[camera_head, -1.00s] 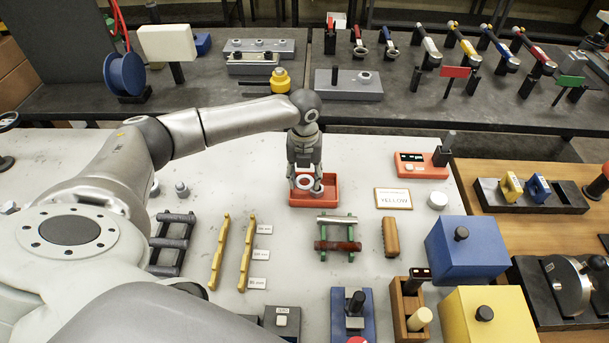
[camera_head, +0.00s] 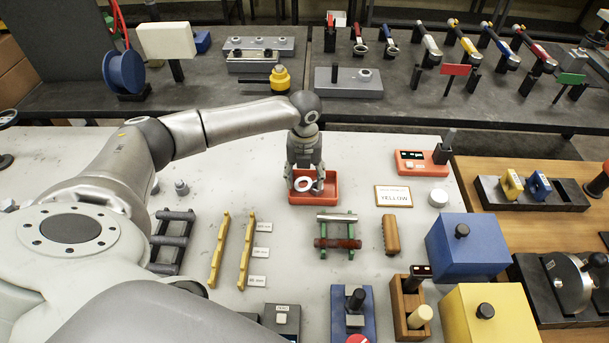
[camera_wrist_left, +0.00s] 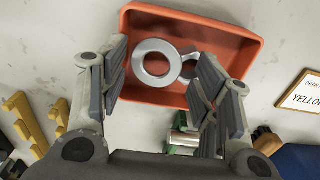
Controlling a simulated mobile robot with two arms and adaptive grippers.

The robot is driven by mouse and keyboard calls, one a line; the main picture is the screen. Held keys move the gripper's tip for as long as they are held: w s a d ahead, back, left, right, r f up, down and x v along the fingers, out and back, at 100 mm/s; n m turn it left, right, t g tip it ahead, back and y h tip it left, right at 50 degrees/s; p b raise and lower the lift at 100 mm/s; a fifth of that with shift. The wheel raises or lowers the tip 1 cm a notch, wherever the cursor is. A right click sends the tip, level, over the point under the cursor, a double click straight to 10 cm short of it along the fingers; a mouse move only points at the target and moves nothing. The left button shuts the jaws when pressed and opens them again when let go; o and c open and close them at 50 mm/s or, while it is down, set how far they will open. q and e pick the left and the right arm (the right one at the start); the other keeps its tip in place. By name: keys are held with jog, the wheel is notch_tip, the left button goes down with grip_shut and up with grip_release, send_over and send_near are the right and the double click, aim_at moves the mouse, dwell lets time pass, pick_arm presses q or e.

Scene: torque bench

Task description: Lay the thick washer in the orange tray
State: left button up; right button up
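The orange tray (camera_head: 329,184) stands on the pale bench top below my left gripper (camera_head: 304,187). In the left wrist view the tray (camera_wrist_left: 240,46) fills the upper middle. The thick washer (camera_head: 303,190) is a pale metal ring. In the left wrist view the washer (camera_wrist_left: 140,65) appears over the tray floor, between my fingers, with a gap on each side. My left gripper is open. A second, partly covered ring-like shape (camera_wrist_left: 190,70) shows just right of the washer; I cannot tell what it is. My right gripper is not in view.
A green rack with rollers (camera_head: 338,243) stands in front of the tray. Yellow rails (camera_head: 246,252) lie to the left. A card reading YELLOW (camera_head: 393,196) and a red device (camera_head: 422,163) are to the right. The bench left of the tray is fairly clear.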

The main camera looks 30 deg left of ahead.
pick_arm(q)
jog(key=shift+o, duration=0.4)
notch_tip(320, 180, up, 12)
dwell(0.4)
